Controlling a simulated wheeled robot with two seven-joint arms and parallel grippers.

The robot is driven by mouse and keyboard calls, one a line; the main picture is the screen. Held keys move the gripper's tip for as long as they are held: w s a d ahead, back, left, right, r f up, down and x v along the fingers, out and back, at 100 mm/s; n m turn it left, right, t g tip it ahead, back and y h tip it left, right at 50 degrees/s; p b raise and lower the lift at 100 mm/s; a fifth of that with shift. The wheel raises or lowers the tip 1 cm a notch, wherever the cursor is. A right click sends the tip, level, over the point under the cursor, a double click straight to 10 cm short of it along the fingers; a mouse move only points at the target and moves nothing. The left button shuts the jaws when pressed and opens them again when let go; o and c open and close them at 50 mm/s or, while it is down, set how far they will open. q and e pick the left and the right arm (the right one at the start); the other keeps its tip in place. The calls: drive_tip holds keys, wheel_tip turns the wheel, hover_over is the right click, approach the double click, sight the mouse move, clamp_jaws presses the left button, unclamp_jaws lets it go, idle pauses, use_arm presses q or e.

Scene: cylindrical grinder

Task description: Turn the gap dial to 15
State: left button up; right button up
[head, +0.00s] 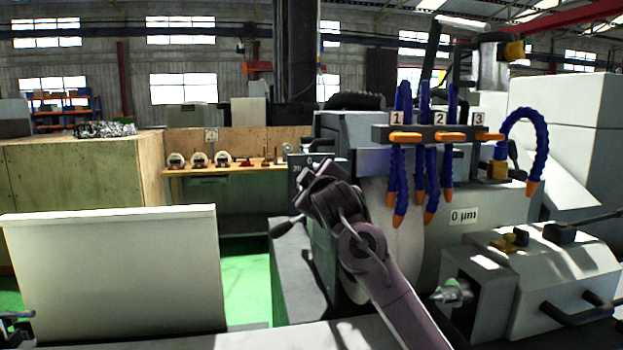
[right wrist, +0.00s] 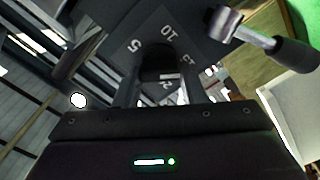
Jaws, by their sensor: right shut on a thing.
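The gap dial's dark plate (right wrist: 190,45) fills the upper middle of the right wrist view, with white marks 5, 10 and what looks like 15. The dark dial knob (right wrist: 160,62) sits between the fingers of my right gripper (right wrist: 158,90), which is shut on it. I cannot tell which mark the knob points to. In the head view my right gripper (head: 318,180) is at the left side of the grinder (head: 350,135), and it hides most of the dial. A dark part at the lower left edge appears to be my left gripper (head: 15,322), mostly cut off.
A lever with a dark handle (right wrist: 285,50) is close beside the dial; its handle shows in the head view (head: 285,227). Blue coolant hoses (head: 420,150) hang right of my right gripper. A pale panel (head: 115,275) stands at the left. Green floor (head: 245,285) shows between.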

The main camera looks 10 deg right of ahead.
drive_tip(key=shift+f+m, duration=0.15)
drive_tip(key=shift+m, duration=0.45)
drive_tip(key=o, duration=1)
